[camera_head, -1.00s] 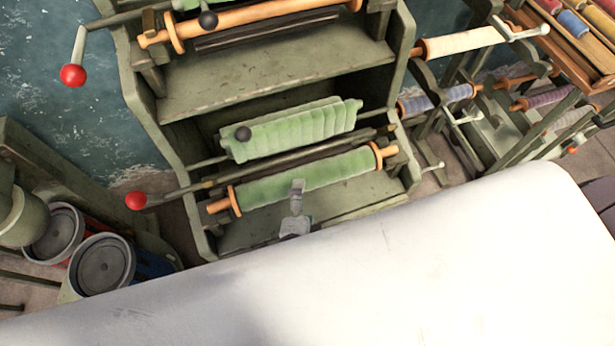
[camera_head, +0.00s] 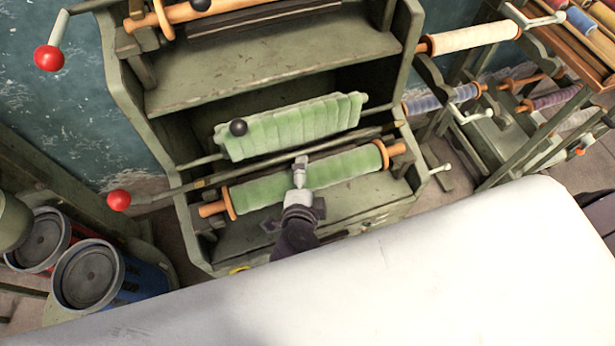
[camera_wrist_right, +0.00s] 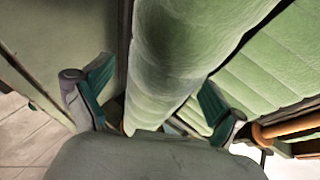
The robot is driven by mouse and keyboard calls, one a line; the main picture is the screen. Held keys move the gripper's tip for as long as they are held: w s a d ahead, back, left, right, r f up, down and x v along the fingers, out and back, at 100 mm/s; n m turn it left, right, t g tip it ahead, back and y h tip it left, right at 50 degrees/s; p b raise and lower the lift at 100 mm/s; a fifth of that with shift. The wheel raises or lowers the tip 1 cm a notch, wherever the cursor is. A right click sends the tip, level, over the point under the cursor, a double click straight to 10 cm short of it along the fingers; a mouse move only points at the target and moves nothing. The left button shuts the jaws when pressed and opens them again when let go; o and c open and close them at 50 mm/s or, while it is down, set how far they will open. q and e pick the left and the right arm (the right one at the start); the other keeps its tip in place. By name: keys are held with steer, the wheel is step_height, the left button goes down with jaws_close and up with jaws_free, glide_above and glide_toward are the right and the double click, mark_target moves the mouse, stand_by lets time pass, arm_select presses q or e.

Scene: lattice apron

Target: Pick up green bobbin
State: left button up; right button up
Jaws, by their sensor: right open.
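The green bobbin (camera_head: 345,168), a fuzzy green roll with orange wooden ends, lies slanting across the front of the lower shelf. My right gripper (camera_head: 300,172) is over its middle and hides part of it. In the right wrist view, a large green roll (camera_wrist_right: 185,50) runs between the two spread fingers of my right gripper (camera_wrist_right: 155,102). The fingers are on either side of it, open; whether they touch it I cannot tell. My left gripper is not in view.
A ribbed green roller (camera_head: 292,125) with a black knob lies just behind the bobbin. A red-knobbed crank (camera_head: 119,200) sticks out left. A white padded surface (camera_head: 430,270) fills the front. Other bobbins (camera_head: 470,38) sit on racks at right.

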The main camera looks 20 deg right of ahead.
steer(key=c, duration=1.6)
steer(key=shift+c, duration=0.4)
steer(key=shift+r, duration=0.1)
